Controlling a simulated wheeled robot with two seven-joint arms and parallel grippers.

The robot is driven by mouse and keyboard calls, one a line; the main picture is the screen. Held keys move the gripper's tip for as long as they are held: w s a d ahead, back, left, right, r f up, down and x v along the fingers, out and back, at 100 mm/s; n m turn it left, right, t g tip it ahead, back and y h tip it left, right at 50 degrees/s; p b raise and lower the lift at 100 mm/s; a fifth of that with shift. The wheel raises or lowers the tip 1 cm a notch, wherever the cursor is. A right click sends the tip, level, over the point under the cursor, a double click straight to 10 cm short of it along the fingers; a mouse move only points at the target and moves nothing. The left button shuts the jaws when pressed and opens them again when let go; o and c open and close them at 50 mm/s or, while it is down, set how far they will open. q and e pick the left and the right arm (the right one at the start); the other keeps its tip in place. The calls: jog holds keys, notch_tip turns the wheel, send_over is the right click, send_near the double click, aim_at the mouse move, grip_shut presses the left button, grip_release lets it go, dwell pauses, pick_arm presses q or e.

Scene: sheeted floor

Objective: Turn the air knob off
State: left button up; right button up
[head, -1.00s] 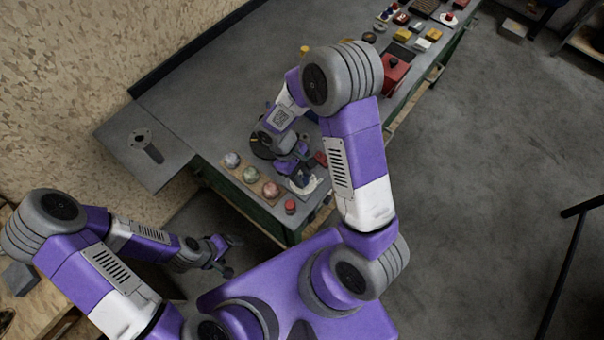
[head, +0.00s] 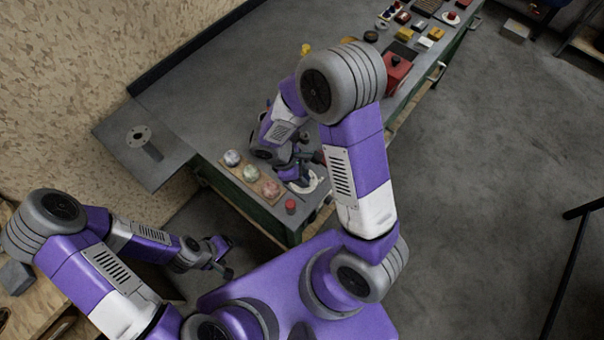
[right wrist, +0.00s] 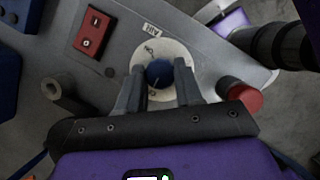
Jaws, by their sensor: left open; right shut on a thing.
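The air knob (right wrist: 159,72) is a blue round knob with a pale pointer mark, on a white dial (right wrist: 150,54) beside an AIR label. In the right wrist view my right gripper (right wrist: 158,82) has one finger on each side of the knob and is shut on it. The dial (head: 313,183) shows in the head view at the bench's near corner, partly hidden by my right gripper (head: 302,174). The dial lettering is too small to read surely. My left gripper (head: 226,256) is open and empty, low at the left, away from the bench.
A red button (right wrist: 244,97) is close to the right finger; it also shows in the head view (head: 291,206). A red switch box (right wrist: 93,31) and a dark cylinder (right wrist: 66,92) are left of the dial. Several balls sit on a wooden strip (head: 245,176).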

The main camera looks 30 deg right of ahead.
dwell(0.3)
jog(key=o, duration=1)
jog(key=shift+o, duration=0.2)
jog(key=shift+r, duration=0.1)
jog(key=p+v, duration=0.1)
jog(key=v, duration=0.6)
jog(key=shift+r, duration=0.2)
jog(key=shift+a+f, duration=0.1)
